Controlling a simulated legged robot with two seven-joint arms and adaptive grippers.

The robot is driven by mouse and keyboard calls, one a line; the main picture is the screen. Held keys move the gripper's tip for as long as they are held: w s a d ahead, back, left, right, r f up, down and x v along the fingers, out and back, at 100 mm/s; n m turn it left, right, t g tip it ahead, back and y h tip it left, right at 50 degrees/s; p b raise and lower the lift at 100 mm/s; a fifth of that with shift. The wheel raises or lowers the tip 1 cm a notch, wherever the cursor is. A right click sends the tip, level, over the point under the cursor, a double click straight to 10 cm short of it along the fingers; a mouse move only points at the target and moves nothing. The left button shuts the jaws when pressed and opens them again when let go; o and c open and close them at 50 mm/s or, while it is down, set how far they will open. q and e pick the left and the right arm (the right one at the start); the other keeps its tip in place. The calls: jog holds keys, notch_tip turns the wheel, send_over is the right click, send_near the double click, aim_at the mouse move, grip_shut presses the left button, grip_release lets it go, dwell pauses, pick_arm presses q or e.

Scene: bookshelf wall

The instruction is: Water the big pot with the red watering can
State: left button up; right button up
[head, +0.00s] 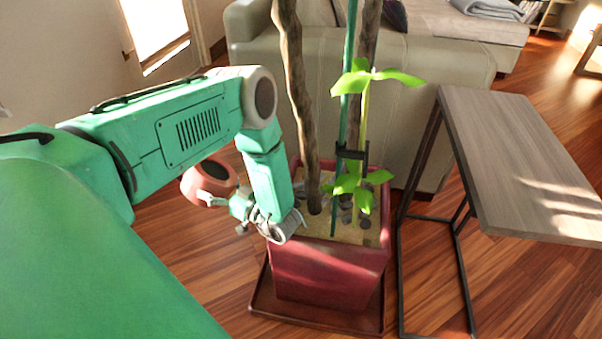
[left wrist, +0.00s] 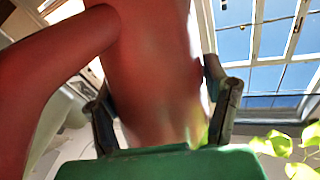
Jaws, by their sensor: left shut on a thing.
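The big pot (head: 325,272) is a dark red, square planter with pale soil, thick trunks and a green leafy stem, in the middle of the head view. The red watering can (head: 205,186) shows in the head view just left of the pot, partly hidden by my left arm. My left gripper (head: 236,208) is shut on the can, beside the pot's left rim. In the left wrist view the can (left wrist: 158,70) fills the middle between the two fingers. Its spout cannot be made out, and no water is visible. My right gripper is not in view.
The pot stands in a dark red tray (head: 312,318) on the wood floor. A wood-topped side table (head: 530,160) with a dark metal frame stands close on the right. A beige sofa (head: 430,95) is right behind the pot. A window shows in the left wrist view.

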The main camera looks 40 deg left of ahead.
pick_arm(q)
jog(key=shift+w+d+r+y, duration=0.1)
jog(key=shift+r+y, duration=0.3)
jog(key=shift+r, duration=0.35)
dwell(1.7)
jog(key=shift+r, duration=0.15)
notch_tip(320, 180, down, 9)
jog(key=n+t+h+p, duration=0.1)
jog(key=h, duration=0.4)
jog(key=shift+h, duration=0.3)
jog(key=s+a+r+p, duration=0.1)
jog(key=a, duration=0.1)
jog(key=s+a+r+p, duration=0.1)
jog(key=a+p, duration=0.1)
jog(key=s+a+r+p, duration=0.1)
jog(key=r, duration=0.1)
jog(key=shift+s+a+r+p, duration=0.1)
jog(key=shift+s+a+p, duration=0.1)
jog(key=shift+a+p, duration=0.2)
jog(key=shift+c, duration=0.2)
jog(key=shift+s+a+r, duration=0.15)
jog(key=shift+a, duration=0.25)
